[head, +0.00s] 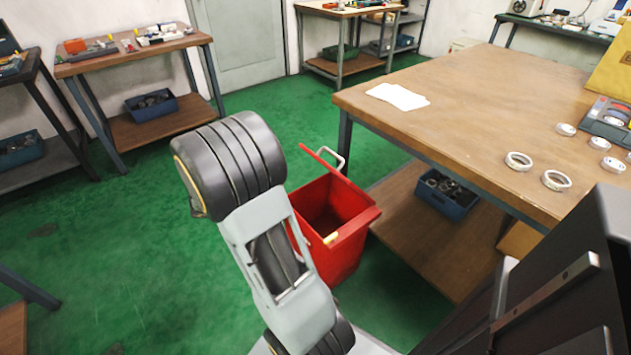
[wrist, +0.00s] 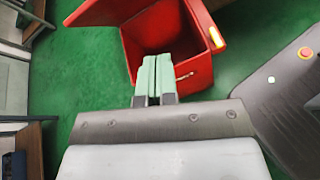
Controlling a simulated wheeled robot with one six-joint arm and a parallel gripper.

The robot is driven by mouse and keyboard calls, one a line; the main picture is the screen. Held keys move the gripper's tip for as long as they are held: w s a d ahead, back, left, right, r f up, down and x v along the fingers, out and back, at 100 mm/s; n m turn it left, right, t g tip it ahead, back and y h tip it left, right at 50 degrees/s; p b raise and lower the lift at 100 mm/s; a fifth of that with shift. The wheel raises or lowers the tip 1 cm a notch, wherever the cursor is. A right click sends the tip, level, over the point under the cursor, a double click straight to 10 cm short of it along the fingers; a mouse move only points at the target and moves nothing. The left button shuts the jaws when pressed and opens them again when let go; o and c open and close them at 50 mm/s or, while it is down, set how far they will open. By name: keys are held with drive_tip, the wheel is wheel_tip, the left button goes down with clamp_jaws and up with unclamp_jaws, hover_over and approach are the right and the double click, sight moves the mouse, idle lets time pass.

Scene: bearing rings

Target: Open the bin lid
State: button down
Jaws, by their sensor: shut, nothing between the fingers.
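The red bin (head: 333,252) stands on the floor left of the large table in the head view. Its lid (head: 322,166) is raised at the far side, seen nearly edge-on, with a pale loop handle (head: 341,156). The dark interior shows, so the bin is open. The wrist view also shows the open bin (wrist: 135,50) ahead of the fingers. My gripper (wrist: 156,60) is shut and empty, its pale green fingers together over the bin's near side. A small metal handle (wrist: 184,76) lies just right of them; contact cannot be told. The head view does not show the fingers.
The wooden table (head: 470,100) with rings and papers stands right of the bin. A blue crate (head: 446,193) sits on its lower shelf. A yellow patch (head: 331,238) marks the bin's near rim. Green floor (head: 110,235) left of the bin is clear.

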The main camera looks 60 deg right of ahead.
drive_tip(key=w+d+f+n+h+b, duration=0.2)
drive_tip(key=d+f+n+h, duration=0.2)
drive_tip(key=d+f, duration=0.15)
drive_tip(key=s+d+r+b, duration=0.2)
drive_tip(key=s+d+b, duration=0.1)
drive_tip(key=d, duration=0.9)
drive_tip(key=shift+s+r, duration=0.2)
drive_tip(key=shift+s, duration=0.05)
